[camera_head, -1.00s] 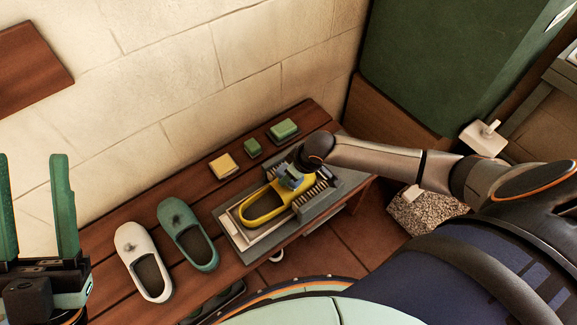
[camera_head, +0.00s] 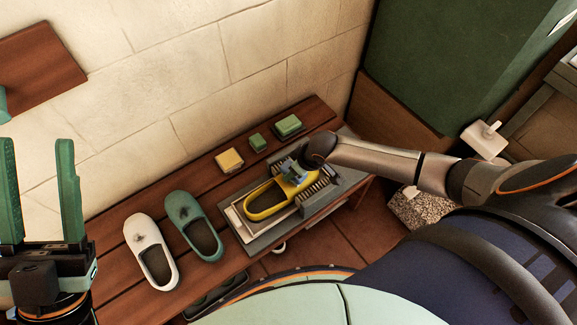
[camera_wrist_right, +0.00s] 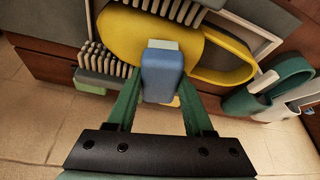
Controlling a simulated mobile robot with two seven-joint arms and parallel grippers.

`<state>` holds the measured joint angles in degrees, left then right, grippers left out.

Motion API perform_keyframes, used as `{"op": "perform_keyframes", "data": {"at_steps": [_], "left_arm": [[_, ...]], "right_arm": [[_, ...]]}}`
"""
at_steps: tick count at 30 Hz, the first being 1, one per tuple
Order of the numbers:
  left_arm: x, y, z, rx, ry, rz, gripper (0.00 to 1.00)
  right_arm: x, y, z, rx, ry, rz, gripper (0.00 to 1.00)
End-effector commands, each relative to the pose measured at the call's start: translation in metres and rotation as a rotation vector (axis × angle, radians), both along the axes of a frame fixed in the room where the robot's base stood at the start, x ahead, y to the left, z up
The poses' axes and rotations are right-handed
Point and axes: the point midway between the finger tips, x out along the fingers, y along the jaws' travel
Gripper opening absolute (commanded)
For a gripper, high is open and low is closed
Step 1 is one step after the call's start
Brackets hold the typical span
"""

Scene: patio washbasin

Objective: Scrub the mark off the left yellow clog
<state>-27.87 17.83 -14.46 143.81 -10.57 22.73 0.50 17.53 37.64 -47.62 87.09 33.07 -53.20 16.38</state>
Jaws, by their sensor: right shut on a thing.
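One yellow clog (camera_head: 265,203) lies in a shallow grey tray (camera_head: 259,245) on the bench, its open heel toward the lower left. My right gripper (camera_head: 291,172) is over the clog's toe, shut on a blue block with a pale green layer (camera_wrist_right: 162,75). In the right wrist view the block is in front of the yellow clog (camera_wrist_right: 120,38); I cannot tell whether they touch. No mark shows on the clog; the gripper and block hide part of the toe. My left gripper (camera_head: 39,145) is open and empty at the left edge.
Bristle brushes (camera_head: 314,190) flank the clog's toe.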

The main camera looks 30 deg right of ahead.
Motion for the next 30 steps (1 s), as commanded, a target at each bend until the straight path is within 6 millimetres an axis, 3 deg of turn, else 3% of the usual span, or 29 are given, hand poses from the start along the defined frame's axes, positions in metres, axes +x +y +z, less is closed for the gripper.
{"op": "perform_keyframes", "data": {"at_steps": [5,20,30], "left_arm": [[0.0,0.0,0.002,0.0,0.0,0.0,0.5],[0.0,0.0,0.017,0.0,0.0,0.0,0.5],[0.0,0.0,0.023,0.0,0.0,0.0,0.5]], "right_arm": [[0.0,-0.001,0.001,0.001,-0.001,0.0,0.07],[-0.004,0.028,-0.001,0.002,-0.001,0.002,0.07],[-0.002,0.012,0.0,-0.001,0.002,-0.001,0.07]]}}
